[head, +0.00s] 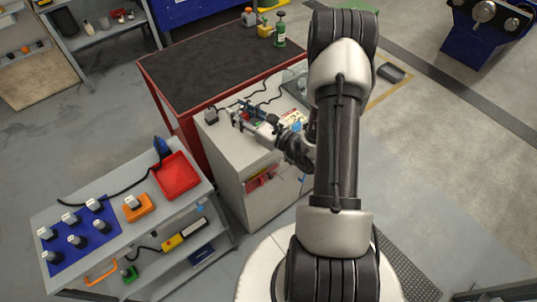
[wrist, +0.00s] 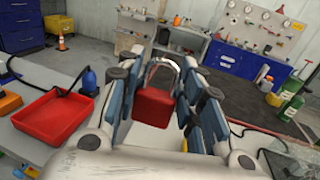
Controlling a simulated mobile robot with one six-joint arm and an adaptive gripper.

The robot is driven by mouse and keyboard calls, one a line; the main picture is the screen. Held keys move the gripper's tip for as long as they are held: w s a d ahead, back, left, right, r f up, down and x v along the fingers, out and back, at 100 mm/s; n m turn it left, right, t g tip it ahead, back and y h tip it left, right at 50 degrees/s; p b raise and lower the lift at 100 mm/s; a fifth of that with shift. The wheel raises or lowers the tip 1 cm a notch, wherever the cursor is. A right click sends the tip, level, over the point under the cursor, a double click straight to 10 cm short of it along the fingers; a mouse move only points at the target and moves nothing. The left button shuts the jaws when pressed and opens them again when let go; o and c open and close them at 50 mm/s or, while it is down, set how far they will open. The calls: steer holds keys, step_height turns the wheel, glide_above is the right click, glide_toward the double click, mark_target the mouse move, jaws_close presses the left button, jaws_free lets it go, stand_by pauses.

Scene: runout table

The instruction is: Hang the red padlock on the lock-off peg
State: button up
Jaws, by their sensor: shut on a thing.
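My gripper (head: 242,116) is above the light grey cabinet (head: 232,165) in the head view. In the wrist view my gripper (wrist: 166,82) is shut on the red padlock (wrist: 156,105), which sits between the blue-grey finger pads. The padlock's silver shackle (wrist: 166,62) points up and looks closed in an arch. In the head view the padlock is too small and covered to make out clearly. I cannot pick out the lock-off peg in either view.
A red tray (head: 176,178) and a blue mat (head: 82,242) with several small blocks lie on the grey cart at left. A dark-topped red table (head: 215,62) stands behind the cabinet, with a green bottle (head: 280,35) on it. Black cables run across the cabinet top.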

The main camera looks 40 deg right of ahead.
stand_by(0.4)
steer(key=s+d+f+g+b, duration=0.1)
steer(key=s+d+f+b, duration=0.45)
steer(key=f, duration=0.65)
steer(key=s+d+f+n+g+h+b, duration=0.1)
steer(key=s+d+f+b, duration=0.1)
steer(key=s+f+b, duration=0.8)
steer(key=s+d+f+g+b, duration=0.15)
steer(key=d+f+b, duration=0.25)
steer(key=f, duration=1.1)
steer(key=shift+t, duration=0.45)
steer(key=shift+w+d+r+b+x, duration=0.1)
steer(key=shift+d+r+x, duration=0.05)
steer(key=shift+x, duration=1.05)
steer(key=shift+w+d+r+b+x, duration=0.1)
steer(key=shift+d+r+b+x, duration=0.05)
steer(key=shift+x, duration=1.05)
steer(key=shift+d+r+b+x, duration=0.1)
steer(key=shift+d+r+x, duration=0.05)
steer(key=shift+x, duration=1.1)
steer(key=shift+w+f, duration=0.45)
steer(key=shift+w, duration=0.15)
steer(key=o, duration=1.2)
